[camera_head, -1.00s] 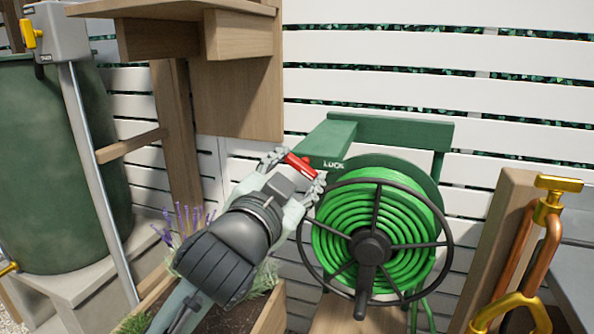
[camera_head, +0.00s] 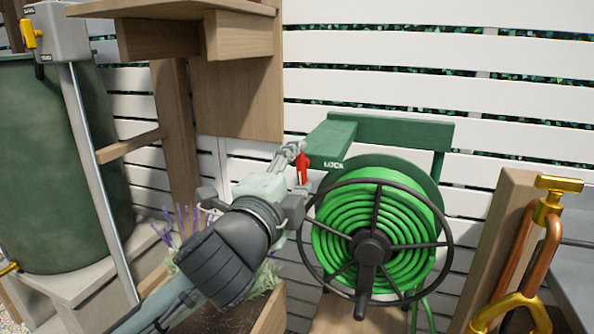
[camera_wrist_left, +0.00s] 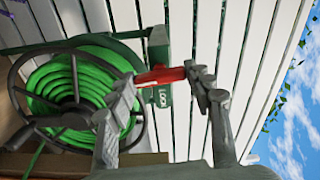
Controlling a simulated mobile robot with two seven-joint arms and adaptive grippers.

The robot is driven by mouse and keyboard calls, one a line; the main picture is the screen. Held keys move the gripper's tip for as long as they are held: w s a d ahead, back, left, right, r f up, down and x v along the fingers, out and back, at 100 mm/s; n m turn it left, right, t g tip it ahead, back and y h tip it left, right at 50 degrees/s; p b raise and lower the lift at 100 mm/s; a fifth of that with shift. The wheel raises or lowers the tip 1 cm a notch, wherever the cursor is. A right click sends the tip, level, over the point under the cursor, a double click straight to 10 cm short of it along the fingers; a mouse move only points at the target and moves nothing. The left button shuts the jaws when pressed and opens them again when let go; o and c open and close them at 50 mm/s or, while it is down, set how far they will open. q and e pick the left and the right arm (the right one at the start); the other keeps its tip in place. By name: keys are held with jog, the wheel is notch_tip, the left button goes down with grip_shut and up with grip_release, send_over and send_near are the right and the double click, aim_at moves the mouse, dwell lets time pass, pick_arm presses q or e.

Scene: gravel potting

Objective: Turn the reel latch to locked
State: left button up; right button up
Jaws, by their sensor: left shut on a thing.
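The red reel latch (camera_head: 303,167) is on the front end of the reel's green bracket (camera_head: 328,143), left of the white LOCK lettering (camera_head: 333,165). It stands nearly upright in the head view. My left gripper (camera_head: 297,177) is shut on the latch, one finger near its upper end and the other lower. In the left wrist view the red latch (camera_wrist_left: 162,76) lies between the fingers (camera_wrist_left: 160,100), beside the lettering. The gripper hides part of the latch. The right gripper is not in view.
The green hose reel (camera_head: 375,235) with its black spoked wheel is close to the right of my left gripper. A wooden shelf (camera_head: 235,60) overhangs above left. A planter with purple flowers (camera_head: 185,220) is below. Copper pipework with a brass tap (camera_head: 548,205) stands at the right.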

pick_arm(q)
jog(key=shift+r+m, duration=0.15)
jog(key=shift+m, duration=0.45)
jog(key=o, duration=1.1)
jog(key=shift+o, duration=0.2)
